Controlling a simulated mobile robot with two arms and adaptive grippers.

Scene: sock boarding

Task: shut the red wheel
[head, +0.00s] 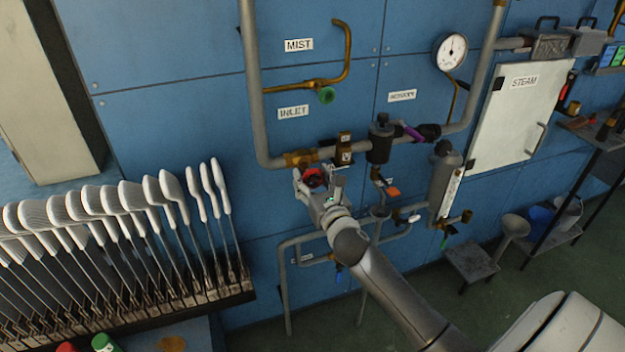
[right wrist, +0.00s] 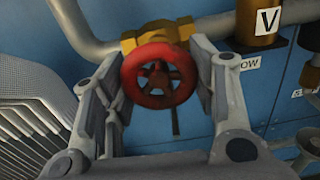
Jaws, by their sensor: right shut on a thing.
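The red wheel (right wrist: 159,76) is a small round handwheel with spokes on a brass valve body (right wrist: 158,32). In the head view the wheel (head: 313,178) sits below the INLET label, at the left end of the grey pipe run, partly hidden by my gripper. My right gripper (head: 321,184) reaches up to it. In the right wrist view its fingers (right wrist: 160,80) stand at the left and right of the wheel, closed in on its rim. My left gripper is in neither view.
A rack of white sock boards (head: 150,195) stands at the left. A green knob (head: 327,95) is above the wheel. A black pipe fitting (head: 381,140), an orange handle (head: 393,191) and a grey cylinder (head: 443,185) are to the right. A white STEAM cabinet (head: 515,115) hangs farther right.

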